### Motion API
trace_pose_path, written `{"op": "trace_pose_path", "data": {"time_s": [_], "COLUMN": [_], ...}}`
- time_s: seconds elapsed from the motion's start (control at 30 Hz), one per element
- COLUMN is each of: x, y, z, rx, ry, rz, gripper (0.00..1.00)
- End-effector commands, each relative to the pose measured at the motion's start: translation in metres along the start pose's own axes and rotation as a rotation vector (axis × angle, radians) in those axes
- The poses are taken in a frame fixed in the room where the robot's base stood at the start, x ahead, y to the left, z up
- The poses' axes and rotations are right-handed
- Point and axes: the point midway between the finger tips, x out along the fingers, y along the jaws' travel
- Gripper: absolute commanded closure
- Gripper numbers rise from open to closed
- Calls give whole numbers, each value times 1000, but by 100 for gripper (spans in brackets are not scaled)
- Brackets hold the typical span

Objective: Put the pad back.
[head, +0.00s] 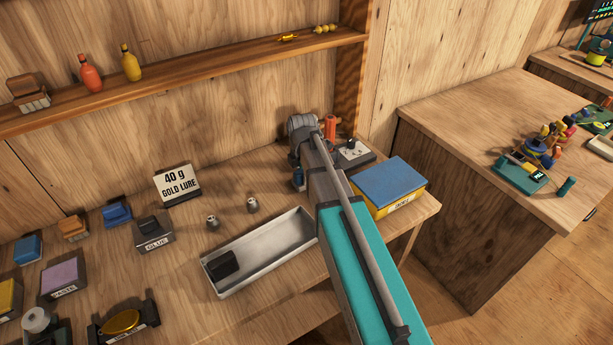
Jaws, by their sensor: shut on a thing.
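My arm reaches from the lower right up over the workbench (200,300), and its grey wrist ends near the back wall. The arm covers my gripper's fingers and anything between them. I cannot tell for certain which thing is the pad. A blue slab (388,185) lies on a yellow box (395,207) at the bench's right end, just right of my arm. A black block (220,264) lies in the left end of a long metal tray (262,252). A small dark blue thing (298,178) shows at my arm's left edge, partly hidden.
A sign reading "40 g GOLD LURE" (177,184) stands on the bench, with two small metal weights (253,205) near it. Several small boxes, including a glue box (154,240), crowd the left. An orange-red thing (331,127) stands behind my arm. A shelf (200,85) runs above.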

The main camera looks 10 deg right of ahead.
Motion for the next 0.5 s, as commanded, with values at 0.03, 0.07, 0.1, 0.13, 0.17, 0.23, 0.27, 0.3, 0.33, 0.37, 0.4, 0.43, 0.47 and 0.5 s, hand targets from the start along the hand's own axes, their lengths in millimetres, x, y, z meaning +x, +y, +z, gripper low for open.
{"op": "trace_pose_path", "data": {"time_s": [0.03, 0.07, 0.1, 0.13, 0.17, 0.23, 0.27, 0.3, 0.33, 0.37, 0.4, 0.43, 0.47, 0.5], "x": [0, 0, 1, 2, 3, 3, 3, 3, 3, 3, 3, 3, 3, 3], "y": [0, 0, 0, 0, 0, 0, 0, 0, 0, 0, 0, 0, 0, 0], "z": [0, 0, 0, 0, 0, 0, 0, 0, 0, 0, 0, 0, 0, 0], "rx": [0, 0, 0, 0, 0, 0, 0, 0, 0, 0, 0, 0, 0, 0], "ry": [0, 0, 0, 0, 0, 0, 0, 0, 0, 0, 0, 0, 0, 0], "rz": [0, 0, 0, 0, 0, 0, 0, 0, 0, 0, 0, 0, 0, 0], "gripper": [100, 100, 100, 100, 100, 60, 54, 47, 41, 36, 29, 29, 29, 29]}}
